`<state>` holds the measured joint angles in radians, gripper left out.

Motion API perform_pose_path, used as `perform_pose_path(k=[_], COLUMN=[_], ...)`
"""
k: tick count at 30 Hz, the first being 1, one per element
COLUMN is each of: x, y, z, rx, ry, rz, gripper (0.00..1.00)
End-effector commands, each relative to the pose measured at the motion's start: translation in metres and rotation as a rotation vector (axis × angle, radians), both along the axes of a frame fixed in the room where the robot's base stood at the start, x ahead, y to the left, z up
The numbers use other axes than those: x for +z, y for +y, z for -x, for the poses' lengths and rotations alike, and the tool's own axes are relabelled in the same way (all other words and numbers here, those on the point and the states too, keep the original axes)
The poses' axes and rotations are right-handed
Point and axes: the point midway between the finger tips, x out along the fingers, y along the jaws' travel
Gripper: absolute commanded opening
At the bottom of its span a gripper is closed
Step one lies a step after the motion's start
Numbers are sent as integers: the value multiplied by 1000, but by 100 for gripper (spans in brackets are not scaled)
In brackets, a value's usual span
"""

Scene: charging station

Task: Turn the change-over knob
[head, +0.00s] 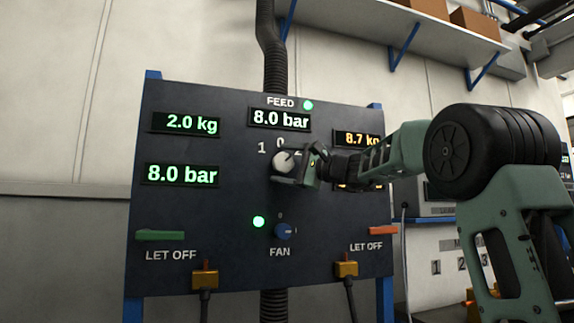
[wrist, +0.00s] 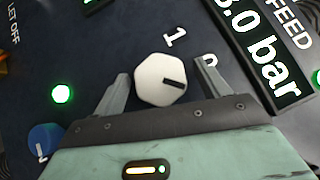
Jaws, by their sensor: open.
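The change-over knob (head: 284,162) is a pale, faceted knob on the dark panel (head: 225,245), below the FEED display. The numerals 1 and 0 show beside it, and a third mark is partly covered by my gripper. My gripper (head: 296,168) is open at the panel, close to the knob. In the wrist view my gripper (wrist: 163,88) has one finger on each side of the knob, with gaps visible. I cannot tell how deep the fingers reach.
A blue FAN knob (head: 283,231) and a green lamp (head: 259,222) sit below. A green lever (head: 160,235) and an orange lever (head: 383,231) are at the panel's sides. Two yellow connectors with cables hang at the lower edge. My arm covers part of the right displays.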

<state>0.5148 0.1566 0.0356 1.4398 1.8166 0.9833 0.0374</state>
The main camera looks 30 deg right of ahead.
Motion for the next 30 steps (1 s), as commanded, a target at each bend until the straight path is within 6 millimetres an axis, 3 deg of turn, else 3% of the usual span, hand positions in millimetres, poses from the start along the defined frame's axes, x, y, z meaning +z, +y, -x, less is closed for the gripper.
perform_pose_path(k=[8, 21, 30], x=[-5, -25, -33], y=[-12, -58, -77], z=[22, 109, 146], rx=[-4, -4, -1], ry=[-1, -1, 0], rz=[2, 0, 0], gripper=[75, 75, 75])
